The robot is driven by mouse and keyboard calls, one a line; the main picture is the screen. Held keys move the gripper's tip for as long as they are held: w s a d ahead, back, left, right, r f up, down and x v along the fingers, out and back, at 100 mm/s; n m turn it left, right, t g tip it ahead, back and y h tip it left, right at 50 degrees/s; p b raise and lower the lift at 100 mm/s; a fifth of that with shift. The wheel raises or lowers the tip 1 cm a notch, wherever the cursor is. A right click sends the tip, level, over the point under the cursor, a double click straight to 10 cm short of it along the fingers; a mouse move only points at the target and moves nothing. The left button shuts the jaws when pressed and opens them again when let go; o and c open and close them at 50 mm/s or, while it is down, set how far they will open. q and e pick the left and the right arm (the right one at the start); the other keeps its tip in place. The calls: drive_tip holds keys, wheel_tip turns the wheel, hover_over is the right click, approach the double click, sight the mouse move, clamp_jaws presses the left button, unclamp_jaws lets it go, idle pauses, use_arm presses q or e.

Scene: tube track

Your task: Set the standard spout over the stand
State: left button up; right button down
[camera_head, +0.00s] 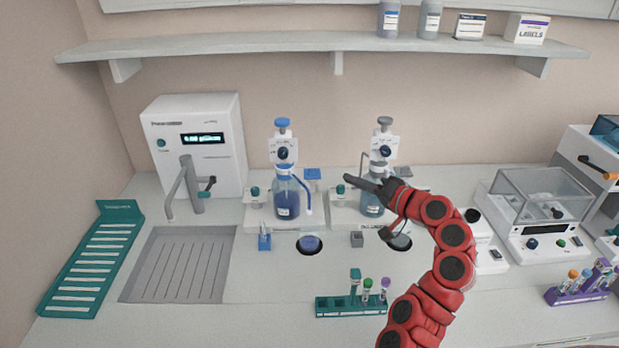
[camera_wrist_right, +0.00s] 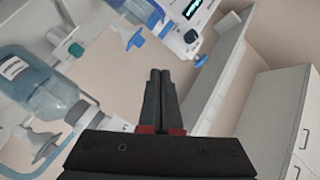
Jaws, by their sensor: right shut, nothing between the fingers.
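A round stand with a vessel (camera_head: 401,242) is partly hidden behind my right wrist. My left gripper is not in view.
A green tube rack (camera_head: 350,305) stands in front. A tap (camera_head: 192,190) and grey drain tray (camera_head: 180,265) lie left, a balance (camera_head: 540,210) right. The front counter is mostly clear.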

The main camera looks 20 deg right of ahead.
drive_tip(key=w+a+f+p, duration=0.1)
drive_tip(key=w+a+p, duration=0.1)
drive_tip(key=w+a+f+p, duration=0.1)
drive_tip(key=w+a+p, duration=0.1)
drive_tip(key=w+a, duration=0.1)
drive_tip(key=w+a+f+p, duration=0.2)
drive_tip(key=w, duration=0.1)
drive_tip(key=shift+w+a, duration=0.25)
drive_tip(key=shift+a, duration=0.15)
drive_tip(key=shift+a+r+m+h, duration=0.1)
drive_tip(key=shift+a+m+h, duration=0.05)
drive_tip(key=shift+m+h, duration=0.15)
drive_tip(key=shift+s+a+m+t+h+p, duration=0.2)
drive_tip(key=shift+a+m+t+h+p, duration=0.1)
drive_tip(key=shift+a+h+p, duration=0.1)
